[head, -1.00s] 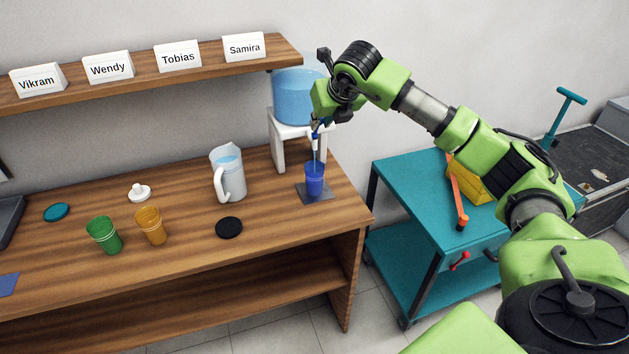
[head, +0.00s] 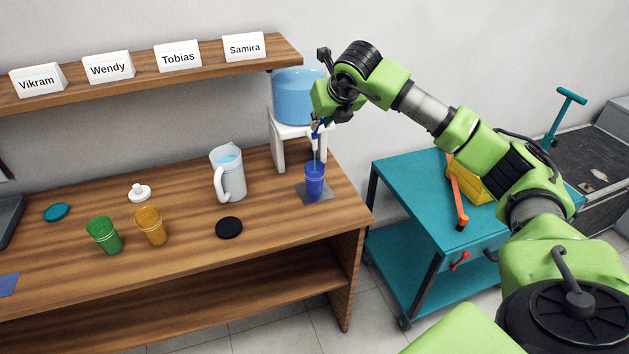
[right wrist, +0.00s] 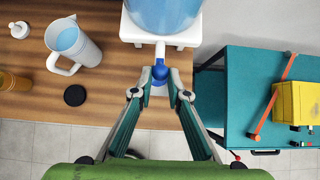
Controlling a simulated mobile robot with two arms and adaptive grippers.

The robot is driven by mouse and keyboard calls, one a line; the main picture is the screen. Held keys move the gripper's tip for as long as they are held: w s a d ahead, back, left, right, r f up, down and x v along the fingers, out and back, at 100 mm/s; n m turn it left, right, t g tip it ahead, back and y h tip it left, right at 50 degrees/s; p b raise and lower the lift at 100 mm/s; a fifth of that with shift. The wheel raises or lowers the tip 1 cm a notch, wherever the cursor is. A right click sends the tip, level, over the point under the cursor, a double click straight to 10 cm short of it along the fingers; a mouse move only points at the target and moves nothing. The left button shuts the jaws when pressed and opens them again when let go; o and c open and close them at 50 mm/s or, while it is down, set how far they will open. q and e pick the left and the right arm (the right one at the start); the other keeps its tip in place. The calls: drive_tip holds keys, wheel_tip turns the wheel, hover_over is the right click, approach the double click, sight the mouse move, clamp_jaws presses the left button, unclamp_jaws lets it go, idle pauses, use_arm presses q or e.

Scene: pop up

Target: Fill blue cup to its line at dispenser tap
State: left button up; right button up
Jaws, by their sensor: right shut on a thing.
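The blue cup (head: 314,183) stands upright on a dark grey pad (head: 318,197) at the right end of the wooden table, under the dispenser. The dispenser (head: 295,97) has a clear blue water tank on a white stand. A thin blue stream runs from its tap down into the cup. My right gripper (right wrist: 160,86) is shut on the blue tap handle (right wrist: 160,71), with a finger on either side. The water level and the cup's line cannot be made out. My left gripper is in neither view.
A pitcher of water (head: 229,174), a black disc (head: 229,228), a green cup (head: 104,236) and an orange cup (head: 151,226) stand left on the table. A teal cart (head: 415,180) with a yellow box is at the right. A shelf with name cards hangs above.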

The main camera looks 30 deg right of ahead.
drive_tip(key=shift+w+d+r, duration=0.1)
drive_tip(key=shift+w+r, duration=0.2)
idle(2.6)
drive_tip(key=shift+o, duration=0.2)
drive_tip(key=shift+w+d+r, duration=0.1)
drive_tip(key=shift+w+r, duration=0.15)
drive_tip(key=shift+w, duration=0.25)
drive_tip(key=shift+w+d+p, duration=0.1)
drive_tip(key=shift+w+p, duration=0.25)
drive_tip(key=shift+w, duration=0.2)
drive_tip(key=shift+c, duration=0.2)
drive_tip(key=shift+w+d, duration=0.15)
drive_tip(key=shift+w, duration=0.35)
drive_tip(key=o, duration=0.9)
drive_tip(key=shift+f, duration=0.1)
drive_tip(key=v, duration=1.2)
